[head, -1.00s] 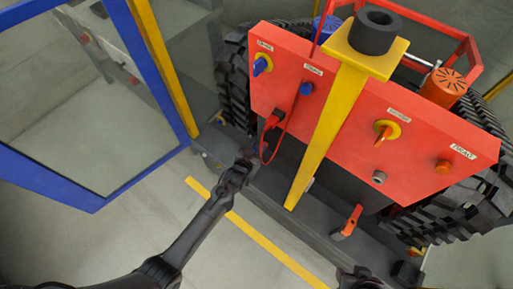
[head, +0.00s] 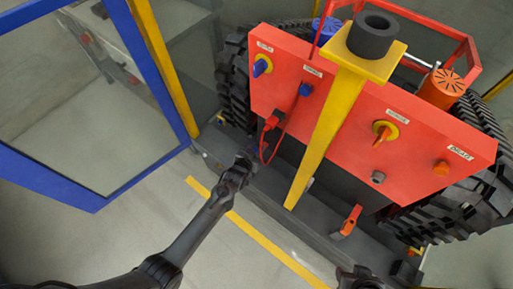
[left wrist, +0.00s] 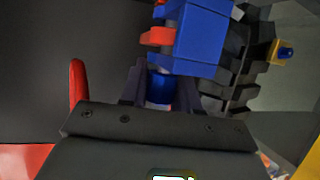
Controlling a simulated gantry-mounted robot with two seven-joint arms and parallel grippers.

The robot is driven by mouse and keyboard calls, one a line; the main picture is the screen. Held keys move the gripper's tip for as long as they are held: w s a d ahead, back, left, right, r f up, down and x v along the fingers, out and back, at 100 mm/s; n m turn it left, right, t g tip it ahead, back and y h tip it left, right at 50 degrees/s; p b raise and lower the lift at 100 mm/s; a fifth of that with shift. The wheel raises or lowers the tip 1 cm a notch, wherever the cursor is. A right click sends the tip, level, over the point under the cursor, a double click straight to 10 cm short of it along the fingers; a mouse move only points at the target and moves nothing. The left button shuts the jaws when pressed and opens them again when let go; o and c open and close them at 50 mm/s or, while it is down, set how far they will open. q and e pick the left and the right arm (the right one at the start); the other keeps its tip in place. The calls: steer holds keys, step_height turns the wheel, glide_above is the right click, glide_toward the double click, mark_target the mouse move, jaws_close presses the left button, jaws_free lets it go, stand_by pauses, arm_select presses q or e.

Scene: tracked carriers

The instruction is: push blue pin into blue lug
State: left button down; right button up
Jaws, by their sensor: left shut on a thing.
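My left gripper (left wrist: 162,85) is shut on the blue pin (left wrist: 159,88), a short blue cylinder between its dark fingers. A blue block (left wrist: 196,38), which looks like the blue lug, is just beyond the fingertips. The pin's far end meets or lies behind the block's edge; how deep it sits I cannot tell. In the head view my left gripper (head: 245,158) is low at the red machine's left side, and the pin and lug cannot be made out there. A dark part of my right arm shows at the bottom edge; its jaws are unclear.
The red panel (head: 345,125) carries several knobs and a red plug (head: 272,121) on a cable near my left gripper. A yellow post (head: 325,135) stands in front of it. Black tracks (head: 236,85) flank the machine. A blue-framed screen (head: 95,100) stands at left.

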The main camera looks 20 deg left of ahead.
arm_select(q)
steer(key=shift+f, duration=0.35)
stand_by(0.3)
steer(key=c, duration=0.7)
jaws_free()
steer(key=shift+c, duration=0.2)
steer(key=shift+s+r, duration=0.25)
steer(key=shift+s, duration=0.1)
steer(key=p+v, duration=0.4)
steer(key=v, duration=0.6)
steer(key=shift+f, duration=0.1)
steer(key=shift+c, duration=0.2)
